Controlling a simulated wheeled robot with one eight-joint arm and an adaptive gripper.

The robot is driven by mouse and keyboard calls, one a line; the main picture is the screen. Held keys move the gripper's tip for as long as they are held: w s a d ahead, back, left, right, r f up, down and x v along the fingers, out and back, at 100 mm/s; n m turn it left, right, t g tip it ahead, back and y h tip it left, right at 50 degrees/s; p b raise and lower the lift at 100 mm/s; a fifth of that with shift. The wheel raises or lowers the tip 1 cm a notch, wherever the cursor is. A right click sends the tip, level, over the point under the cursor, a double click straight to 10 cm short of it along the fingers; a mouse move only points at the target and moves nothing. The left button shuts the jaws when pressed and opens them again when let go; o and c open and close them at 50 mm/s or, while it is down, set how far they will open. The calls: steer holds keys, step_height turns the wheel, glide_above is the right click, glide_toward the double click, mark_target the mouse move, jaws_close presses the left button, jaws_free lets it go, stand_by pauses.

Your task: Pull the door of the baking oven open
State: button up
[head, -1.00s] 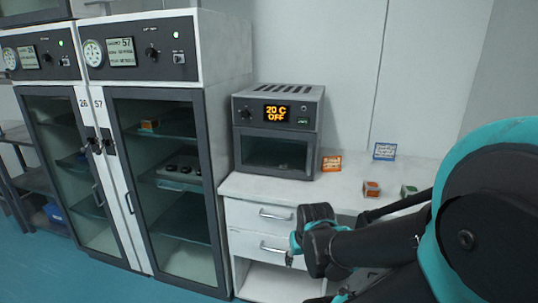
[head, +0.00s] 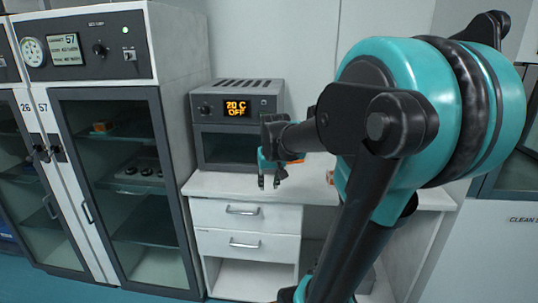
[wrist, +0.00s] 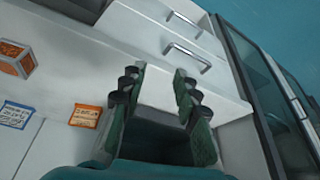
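The baking oven (head: 236,88) is a grey box on the white bench, with an orange display reading 20 C OFF. Its dark-glass door (head: 226,147) looks shut.
Drawers with bar handles (head: 243,213) sit below the bench top (head: 215,185). A tall glass-door cabinet (head: 130,190) stands left of the oven. The wrist view shows an orange cube (wrist: 14,60), an orange card (wrist: 86,115) and a blue card (wrist: 16,115) on the bench.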

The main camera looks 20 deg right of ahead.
steer(key=w+d+r+m, duration=0.1)
steer(key=w+d+r, duration=0.2)
steer(key=w+r, duration=0.45)
steer(key=w+d+r, duration=0.3)
steer(key=w+r, duration=0.1)
steer(key=r, duration=0.6)
steer(key=x, duration=1.7)
steer(key=shift+w+d+f, duration=0.2)
steer(key=shift+w+f, duration=0.05)
steer(key=shift+c, duration=0.4)
jaws_close()
